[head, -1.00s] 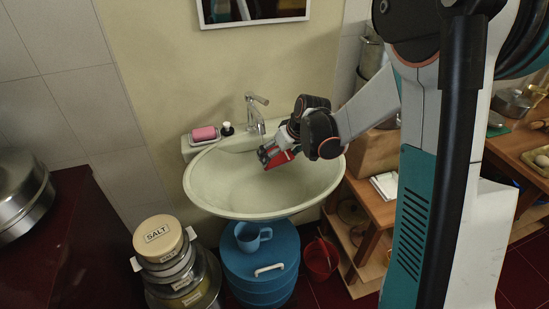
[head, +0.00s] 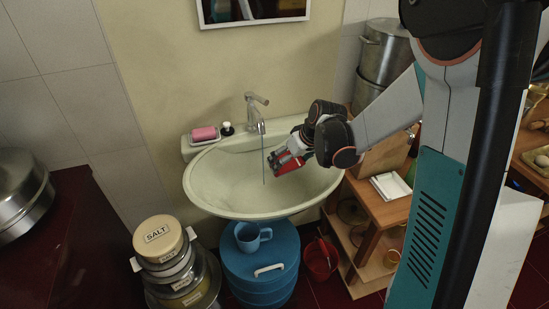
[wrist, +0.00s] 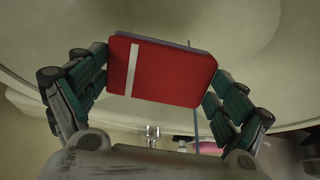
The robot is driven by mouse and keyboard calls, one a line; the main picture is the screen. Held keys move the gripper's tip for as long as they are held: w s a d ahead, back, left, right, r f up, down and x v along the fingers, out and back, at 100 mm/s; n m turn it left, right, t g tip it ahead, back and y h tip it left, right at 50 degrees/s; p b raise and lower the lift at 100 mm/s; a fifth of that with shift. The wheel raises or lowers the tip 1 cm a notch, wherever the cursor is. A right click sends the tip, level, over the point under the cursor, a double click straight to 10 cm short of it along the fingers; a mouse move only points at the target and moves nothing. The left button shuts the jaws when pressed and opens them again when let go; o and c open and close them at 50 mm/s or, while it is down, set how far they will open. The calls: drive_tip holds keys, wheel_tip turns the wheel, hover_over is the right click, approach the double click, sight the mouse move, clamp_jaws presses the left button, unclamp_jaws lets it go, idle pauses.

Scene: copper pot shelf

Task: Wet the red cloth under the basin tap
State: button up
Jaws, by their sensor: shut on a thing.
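The red cloth (head: 287,163), a flat folded pad with a white stripe, is held over the right half of the basin (head: 225,190). It also shows in the wrist view (wrist: 165,75), between the two fingers. My gripper (head: 279,160) is shut on it; it also shows in the wrist view (wrist: 163,82). The chrome tap (head: 256,104) stands on the basin's back rim. A thin bluish stream of water (head: 263,165) falls from its spout into the bowl. The cloth is just right of the stream in the head view; I cannot tell whether they touch.
A pink soap (head: 204,133) in a dish and a small dark bottle (head: 227,129) sit on the rim's left. Below stand a blue drum (head: 262,265) with a blue mug (head: 252,236), stacked tins (head: 160,240) and a red bucket (head: 320,258). A wooden shelf (head: 375,205) is right.

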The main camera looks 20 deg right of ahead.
drive_tip(key=shift+s+d, duration=0.4)
drive_tip(key=shift+s, duration=0.5)
drive_tip(key=shift+s+d, duration=0.35)
drive_tip(key=shift+s, duration=0.5)
drive_tip(key=s+d+r+p, duration=0.2)
drive_tip(key=s+r+p, duration=0.1)
drive_tip(key=s+r, duration=0.1)
drive_tip(key=shift+s, duration=0.25)
idle(0.4)
drive_tip(key=shift+r, duration=0.15)
idle(0.8)
